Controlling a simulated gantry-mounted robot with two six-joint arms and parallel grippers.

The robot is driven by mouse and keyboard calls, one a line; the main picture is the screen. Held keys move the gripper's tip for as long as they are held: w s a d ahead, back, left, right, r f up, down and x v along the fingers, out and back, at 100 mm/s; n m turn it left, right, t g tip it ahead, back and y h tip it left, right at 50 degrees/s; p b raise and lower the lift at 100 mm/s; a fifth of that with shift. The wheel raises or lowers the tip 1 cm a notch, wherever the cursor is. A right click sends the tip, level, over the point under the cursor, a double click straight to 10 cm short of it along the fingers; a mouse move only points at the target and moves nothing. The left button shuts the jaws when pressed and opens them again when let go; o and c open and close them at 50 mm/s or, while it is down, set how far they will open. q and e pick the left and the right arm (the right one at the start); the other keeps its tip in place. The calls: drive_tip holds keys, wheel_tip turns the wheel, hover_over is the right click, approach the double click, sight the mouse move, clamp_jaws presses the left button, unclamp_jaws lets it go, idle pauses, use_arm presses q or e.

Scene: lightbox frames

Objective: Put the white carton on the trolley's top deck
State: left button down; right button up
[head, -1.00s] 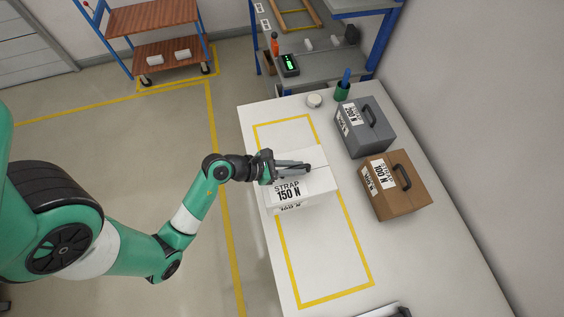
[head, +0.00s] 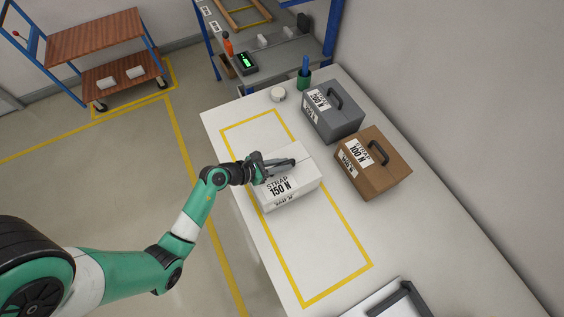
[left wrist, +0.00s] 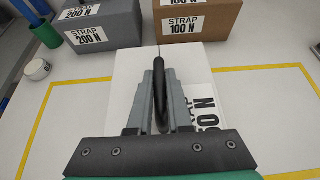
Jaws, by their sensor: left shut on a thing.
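The white carton (head: 301,187), labelled STRAP 150 N, is over the yellow-outlined area of the white table. I cannot tell whether it rests on the table or is slightly raised. My left gripper (head: 288,163) is above the carton's top, shut on its black strap handle. In the left wrist view, the fingers (left wrist: 160,85) stand on either side of the dark strap, with the carton (left wrist: 128,88) below. The trolley's top deck (head: 95,37) is brown and bare, at the upper left on the floor. My right gripper is not in view.
A grey case (head: 340,122) and a brown box (head: 385,180) stand on the table (head: 420,235) right of the carton. A white roll (head: 278,95) and a green cup (head: 304,82) are behind. A blue-framed shelf (head: 330,40) stands beyond. White pieces lie on the trolley's lower deck (head: 120,88).

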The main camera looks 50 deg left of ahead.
use_arm(q)
drive_tip(key=shift+w+r, duration=0.1)
drive_tip(key=shift+r, duration=0.1)
drive_tip(key=shift+f, duration=0.15)
drive_tip(key=c, duration=0.8)
unclamp_jaws()
drive_tip(key=shift+f, duration=0.1)
drive_tip(key=shift+c, duration=0.2)
drive_tip(key=shift+s+a+r, duration=0.1)
drive_tip(key=shift+s+r, duration=0.2)
drive_tip(key=shift+r, duration=0.05)
drive_tip(key=p+v, duration=0.2)
drive_tip(key=v, duration=0.8)
drive_tip(key=shift+s, duration=0.2)
drive_tip(key=shift+s+r, duration=0.25)
drive_tip(key=shift+s, duration=0.25)
